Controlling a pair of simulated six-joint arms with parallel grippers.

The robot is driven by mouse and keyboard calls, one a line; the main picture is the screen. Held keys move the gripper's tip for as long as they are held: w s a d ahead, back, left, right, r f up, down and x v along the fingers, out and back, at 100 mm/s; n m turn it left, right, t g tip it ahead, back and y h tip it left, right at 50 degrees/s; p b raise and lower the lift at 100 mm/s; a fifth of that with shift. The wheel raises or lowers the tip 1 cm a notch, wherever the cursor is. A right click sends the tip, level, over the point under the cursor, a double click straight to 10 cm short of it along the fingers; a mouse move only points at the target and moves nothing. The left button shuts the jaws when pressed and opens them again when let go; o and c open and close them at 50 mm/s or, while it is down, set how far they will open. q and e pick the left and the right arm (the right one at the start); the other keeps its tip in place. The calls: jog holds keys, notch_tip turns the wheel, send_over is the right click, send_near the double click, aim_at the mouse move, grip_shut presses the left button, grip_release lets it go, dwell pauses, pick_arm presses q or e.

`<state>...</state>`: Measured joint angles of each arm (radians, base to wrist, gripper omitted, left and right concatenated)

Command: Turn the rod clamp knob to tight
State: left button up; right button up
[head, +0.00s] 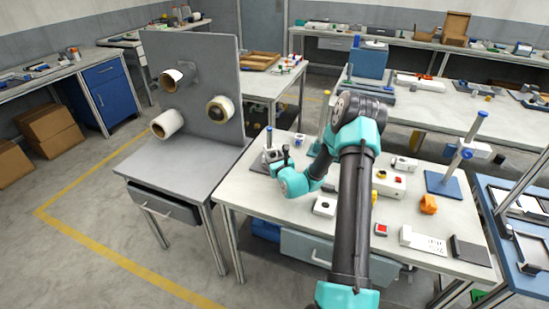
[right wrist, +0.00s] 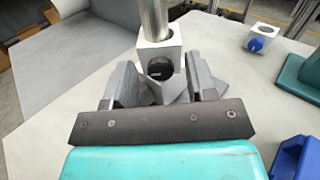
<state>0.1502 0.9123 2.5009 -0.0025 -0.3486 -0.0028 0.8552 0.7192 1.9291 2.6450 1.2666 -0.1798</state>
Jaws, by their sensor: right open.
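The rod clamp is a pale metal block (right wrist: 160,52) around an upright silver rod (right wrist: 153,18), with a round black knob (right wrist: 160,69) on its near face. In the head view the rod (head: 269,138) stands near the left back part of the bench. My right gripper (right wrist: 162,84) is open, with one grey finger on each side of the knob. A gap shows between fingers and knob, and I cannot tell whether either touches. In the head view my right gripper (head: 276,163) is small and partly hidden by its wrist. My left gripper is not in view.
A small block with a blue knob (right wrist: 262,38) lies to the right in the wrist view. Small boxes, a red button box (head: 381,230) and an orange part (head: 428,204) lie on the bench. A blue-based rod stand (head: 444,185) is at right; a grey panel (head: 205,85) stands left.

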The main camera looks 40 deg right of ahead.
jog(key=shift+c, duration=0.4)
jog(key=c, duration=0.8)
jog(key=shift+m, duration=0.7)
jog(key=o, duration=0.9)
